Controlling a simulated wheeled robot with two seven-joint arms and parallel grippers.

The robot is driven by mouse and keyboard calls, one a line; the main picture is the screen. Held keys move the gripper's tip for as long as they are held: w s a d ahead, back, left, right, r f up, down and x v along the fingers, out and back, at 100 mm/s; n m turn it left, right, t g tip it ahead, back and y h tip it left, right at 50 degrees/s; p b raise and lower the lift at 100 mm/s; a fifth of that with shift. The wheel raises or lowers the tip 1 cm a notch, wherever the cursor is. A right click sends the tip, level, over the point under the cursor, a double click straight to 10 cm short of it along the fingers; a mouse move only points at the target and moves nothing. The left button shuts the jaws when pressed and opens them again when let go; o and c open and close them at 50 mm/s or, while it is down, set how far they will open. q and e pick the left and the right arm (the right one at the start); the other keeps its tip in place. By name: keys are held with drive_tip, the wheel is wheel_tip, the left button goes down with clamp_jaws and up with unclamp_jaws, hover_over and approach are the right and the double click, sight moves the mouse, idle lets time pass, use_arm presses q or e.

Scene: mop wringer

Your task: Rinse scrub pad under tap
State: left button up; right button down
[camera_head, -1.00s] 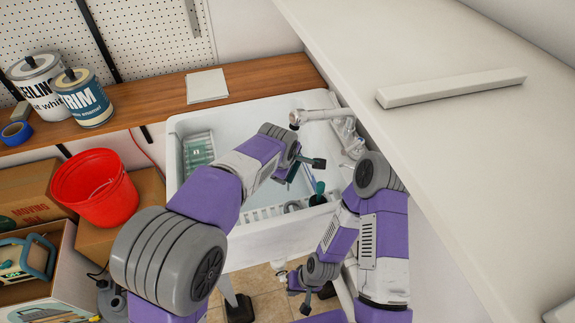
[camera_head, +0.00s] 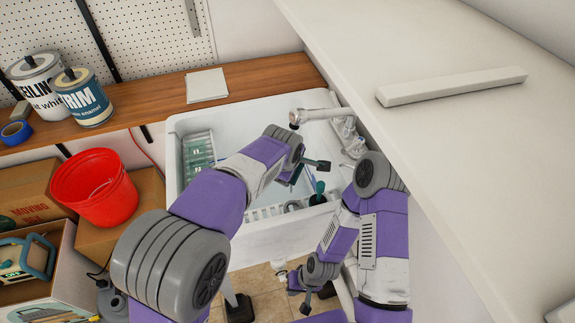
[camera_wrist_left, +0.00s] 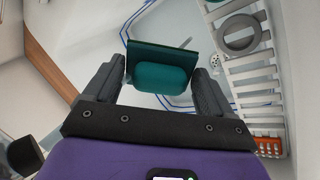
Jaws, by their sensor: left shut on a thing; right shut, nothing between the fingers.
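The scrub pad (camera_wrist_left: 160,75) is a teal and dark green block. It sits between the fingers of my left gripper (camera_wrist_left: 158,92), which is shut on it over the white sink. In the head view my left gripper (camera_head: 297,174) hangs inside the sink (camera_head: 240,128), and the arm hides most of the pad. The tap (camera_head: 320,114) is chrome, at the sink's back right, with its spout end above and apart from my left gripper. I cannot tell whether water runs. My right gripper (camera_head: 306,298) is shut and empty, low in front of the sink.
A slatted white rack (camera_wrist_left: 249,75) holding a grey ring (camera_wrist_left: 239,47) lies along the sink's front. A green item stands in a wire basket (camera_head: 198,152) at the sink's left. A red bucket (camera_head: 95,188) sits left. A white counter (camera_head: 440,130) borders the right.

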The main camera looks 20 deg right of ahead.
use_arm(q)
drive_tip(key=s+a+b, duration=0.3)
drive_tip(key=s, duration=0.3)
drive_tip(key=shift+s+a, duration=0.25)
drive_tip(key=shift+s, duration=0.05)
idle(1.4)
drive_tip(key=shift+s+a+r+p, duration=0.25)
drive_tip(key=shift+s+a+r, duration=0.15)
drive_tip(key=shift+s+r, duration=0.3)
drive_tip(key=shift+s+a+r+p, duration=0.2)
drive_tip(key=shift+s+a+r, duration=0.15)
drive_tip(key=shift+s+r, duration=0.35)
drive_tip(key=shift+s+a+r+p, duration=0.25)
drive_tip(key=shift+s+a+r, duration=0.15)
drive_tip(key=shift+s+r, duration=0.3)
drive_tip(key=shift+s+f, duration=0.1)
drive_tip(key=shift+s, duration=0.1)
